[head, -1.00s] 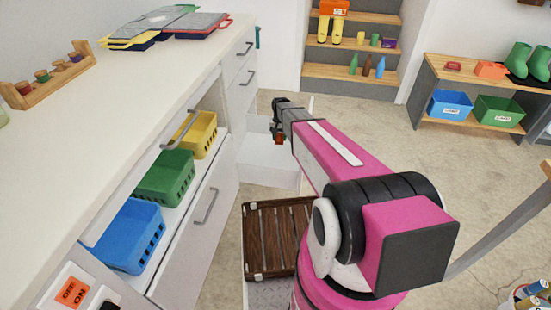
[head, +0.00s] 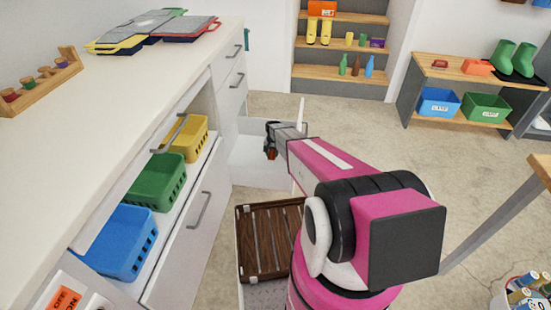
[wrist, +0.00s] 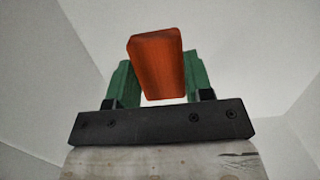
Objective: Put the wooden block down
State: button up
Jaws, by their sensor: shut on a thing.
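My gripper (head: 272,143) is shut on the wooden block (wrist: 158,62), which looks orange-brown and sits between the two green fingers in the wrist view. In the head view the block (head: 271,154) is a small orange-brown patch below the gripper. The gripper is over or inside the open white drawer (head: 252,174) at the far end of the counter. The wrist view shows pale walls and corners around the block. I cannot tell whether the block touches the drawer floor.
The white counter (head: 110,90) runs along the left. An open drawer or shelf holds blue (head: 118,243), green (head: 157,182) and yellow (head: 190,139) baskets. A dark slatted wooden crate (head: 266,240) is near my base. The floor at right is mostly clear.

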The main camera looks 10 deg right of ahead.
aim_at(276, 161)
jog(key=w+d+f, duration=0.2)
jog(key=w, duration=0.1)
jog(key=shift+d+f, duration=0.2)
jog(key=shift+d, duration=0.1)
jog(key=shift+f, duration=2)
jog(key=shift+f, duration=0.1)
jog(key=o, duration=0.9)
jog(key=r, duration=0.4)
jog(key=w+r, duration=0.1)
jog(key=r, duration=0.7)
jog(key=shift+w+d, duration=0.3)
jog(key=shift+w, duration=0.05)
jog(key=shift+r, duration=0.1)
